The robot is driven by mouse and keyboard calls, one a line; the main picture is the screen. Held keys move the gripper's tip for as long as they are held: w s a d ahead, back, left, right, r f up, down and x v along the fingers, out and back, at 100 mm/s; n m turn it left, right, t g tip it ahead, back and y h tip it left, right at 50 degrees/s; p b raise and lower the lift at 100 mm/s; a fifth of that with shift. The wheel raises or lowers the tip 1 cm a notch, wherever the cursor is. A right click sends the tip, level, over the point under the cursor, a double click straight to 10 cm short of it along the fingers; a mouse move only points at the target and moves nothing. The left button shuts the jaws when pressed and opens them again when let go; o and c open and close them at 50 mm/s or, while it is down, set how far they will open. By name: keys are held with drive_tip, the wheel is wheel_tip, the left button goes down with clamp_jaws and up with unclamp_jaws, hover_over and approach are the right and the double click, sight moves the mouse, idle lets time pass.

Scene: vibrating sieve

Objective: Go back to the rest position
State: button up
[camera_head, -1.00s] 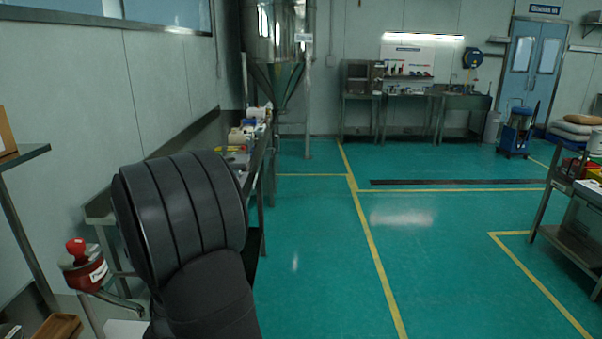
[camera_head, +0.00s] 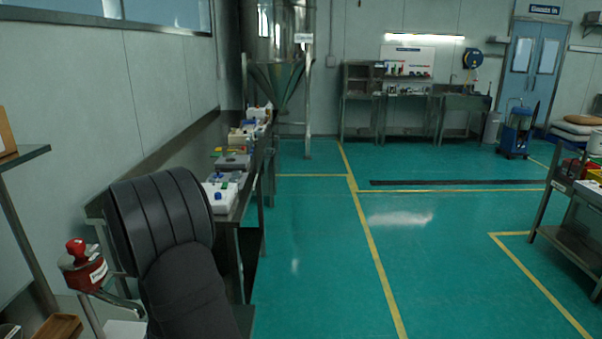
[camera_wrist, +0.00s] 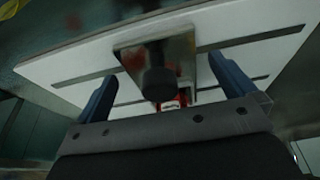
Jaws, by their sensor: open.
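My gripper (camera_wrist: 165,95) shows in the wrist view with its two blue fingers spread wide apart. No object is held between the fingers. Beyond them are a white slotted panel (camera_wrist: 85,65), a metal bracket with a dark round knob (camera_wrist: 160,84), and a small red part partly hidden behind the knob. I cannot tell how far these are from the fingertips. In the head view my dark arm fills the lower left, and the gripper itself is not visible there.
A steel bench (camera_head: 228,205) with several containers runs along the left wall beside my arm. A red device with a knob (camera_head: 82,268) stands at the lower left. A shelf rack (camera_head: 565,240) stands at the right. The green floor (camera_head: 330,260) between is clear.

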drive_tip(key=shift+r, duration=0.15)
drive_tip(key=v, duration=0.9)
drive_tip(key=x, duration=0.9)
drive_tip(key=shift+s+f, duration=0.1)
drive_tip(key=shift+f, duration=0.15)
drive_tip(key=w, duration=0.2)
drive_tip(key=shift+w, duration=0.4)
drive_tip(key=shift+w+r, duration=0.1)
drive_tip(key=shift+w, duration=0.4)
